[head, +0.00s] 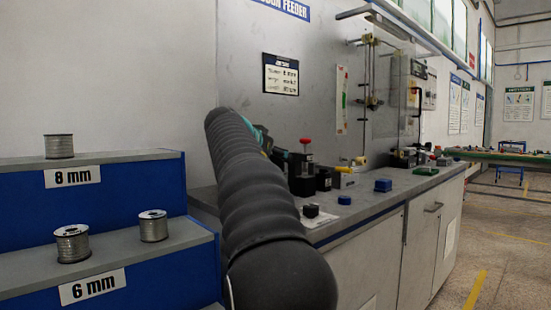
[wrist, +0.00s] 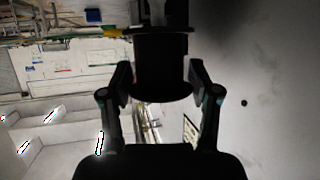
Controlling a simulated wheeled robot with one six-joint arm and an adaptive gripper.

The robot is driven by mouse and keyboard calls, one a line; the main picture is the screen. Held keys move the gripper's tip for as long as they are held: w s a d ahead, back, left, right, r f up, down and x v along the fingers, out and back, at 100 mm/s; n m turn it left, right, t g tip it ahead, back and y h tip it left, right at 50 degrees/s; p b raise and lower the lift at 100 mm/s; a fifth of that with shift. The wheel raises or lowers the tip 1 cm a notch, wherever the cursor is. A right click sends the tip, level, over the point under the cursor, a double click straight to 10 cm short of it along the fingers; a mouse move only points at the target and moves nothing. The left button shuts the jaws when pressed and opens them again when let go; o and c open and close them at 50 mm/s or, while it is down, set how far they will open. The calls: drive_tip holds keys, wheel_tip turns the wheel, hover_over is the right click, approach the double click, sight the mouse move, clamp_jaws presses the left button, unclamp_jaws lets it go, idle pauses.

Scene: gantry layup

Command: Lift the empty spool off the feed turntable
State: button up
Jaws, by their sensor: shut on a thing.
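In the wrist view a dark spool-like cylinder (wrist: 162,55) with a wider flange sits between the two fingers of my gripper (wrist: 160,77). The fingers press on it from both sides, so my gripper is shut on it. In the head view my dark, ribbed arm covers most of the gripper, and only a teal and dark part of it shows beyond the arm. The held spool cannot be made out clearly there. The feed turntable cannot be told apart in either view, and whether the spool touches anything is hidden.
Full spools stand on the blue stepped rack: one on the 8 mm step (head: 59,146), two on the 6 mm step (head: 72,243). The grey counter (head: 355,212) holds a black device with a red top (head: 305,146) and a blue block (head: 383,185).

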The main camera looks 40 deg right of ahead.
drive_tip(key=shift+r+p, duration=0.5)
drive_tip(key=shift+r, duration=0.15)
idle(0.4)
drive_tip(key=shift+r+p, duration=1.5)
drive_tip(key=shift+r, duration=0.25)
